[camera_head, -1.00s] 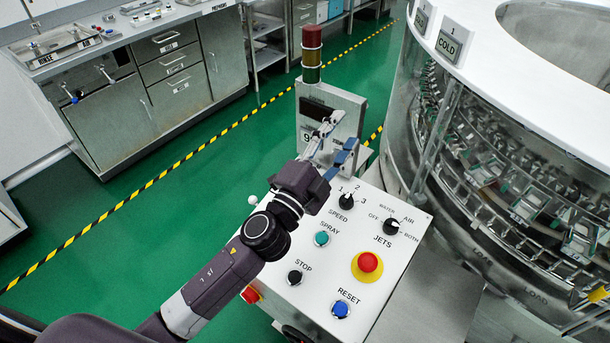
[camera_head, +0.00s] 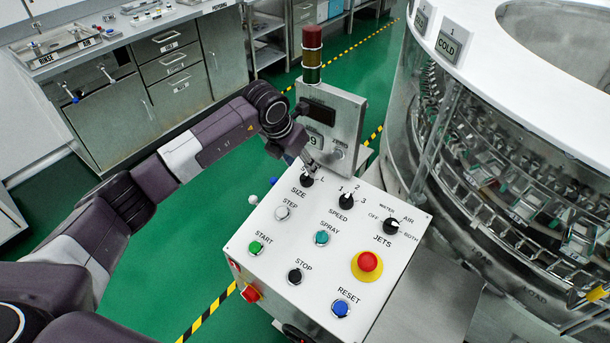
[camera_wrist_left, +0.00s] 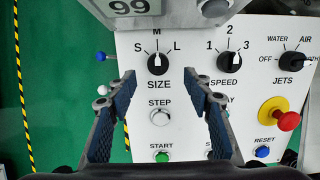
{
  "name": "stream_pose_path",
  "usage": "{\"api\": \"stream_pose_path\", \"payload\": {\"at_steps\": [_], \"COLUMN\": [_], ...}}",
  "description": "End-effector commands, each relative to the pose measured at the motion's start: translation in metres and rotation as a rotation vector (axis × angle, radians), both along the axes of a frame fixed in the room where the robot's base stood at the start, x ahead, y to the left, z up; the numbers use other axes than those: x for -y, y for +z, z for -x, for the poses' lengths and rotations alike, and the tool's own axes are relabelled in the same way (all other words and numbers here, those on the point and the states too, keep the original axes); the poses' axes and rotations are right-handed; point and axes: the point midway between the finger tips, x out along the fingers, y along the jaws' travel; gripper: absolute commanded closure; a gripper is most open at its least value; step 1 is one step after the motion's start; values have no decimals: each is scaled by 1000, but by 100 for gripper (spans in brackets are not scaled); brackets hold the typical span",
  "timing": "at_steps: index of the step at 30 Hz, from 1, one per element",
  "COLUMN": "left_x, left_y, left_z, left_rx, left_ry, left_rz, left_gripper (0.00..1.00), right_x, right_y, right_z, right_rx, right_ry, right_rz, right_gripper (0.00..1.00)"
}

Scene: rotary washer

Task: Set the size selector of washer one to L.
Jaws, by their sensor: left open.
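The size selector is a black knob with a white mark on the white control panel. In the wrist view the knob (camera_wrist_left: 158,64) has its mark pointing up toward M, with S at its left and L at its right. In the head view the selector (camera_head: 307,180) is partly hidden by my left gripper (camera_head: 309,163), which reaches over it from behind. In the wrist view my left gripper (camera_wrist_left: 160,84) is open and empty. Its two fingertips lie on either side below the knob in the picture, and I see no contact. My right gripper is not in view.
The speed knob (camera_head: 346,201) and jets knob (camera_head: 391,226) sit to the right. Step (camera_head: 282,213), start and stop buttons and a red emergency button (camera_head: 368,262) lie nearer. A display box (camera_head: 335,118) stands behind the panel. The rotary washer (camera_head: 500,170) is at the right.

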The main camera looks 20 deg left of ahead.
Motion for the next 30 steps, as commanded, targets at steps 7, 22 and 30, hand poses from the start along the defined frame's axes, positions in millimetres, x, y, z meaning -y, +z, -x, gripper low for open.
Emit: {"api": "stream_pose_path", "payload": {"at_steps": [7,22,30], "left_x": [-1,6,6], "left_y": [-23,-70,-72], "left_z": [-8,-27,-28], "left_rx": [-9,-3,-3], "left_ry": [5,3,3], "left_rz": [-14,-12,-12], "left_gripper": [54,54,54], "right_x": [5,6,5], "right_y": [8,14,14], "right_z": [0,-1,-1], "right_rx": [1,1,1], "right_ry": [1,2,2], "right_rz": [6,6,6], "right_gripper": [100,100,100]}}
